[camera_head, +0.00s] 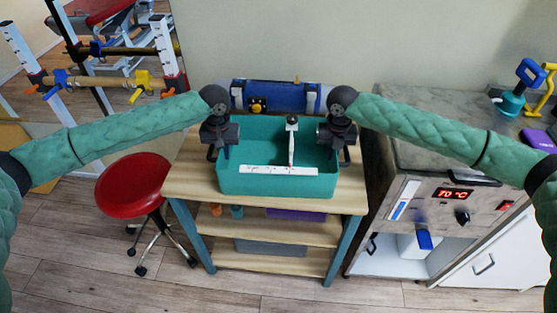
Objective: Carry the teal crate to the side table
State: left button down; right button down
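The teal crate (277,184) is at the wooden shelved table (182,180), over its top. I cannot tell whether it rests on the top or is held just above it.
A blue case (275,95) stands behind the crate. A red stool (133,184) is left of the table. A grey-topped cabinet with a temperature display (453,194) stands close on the right. Lower shelves hold small cups (236,211) and a grey bin (270,248).

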pick_arm(q)
jog(key=shift+w+r, duration=0.1)
jog(key=shift+r, duration=0.05)
pick_arm(e)
jog(key=shift+d+r, duration=0.1)
jog(key=shift+r, duration=0.05)
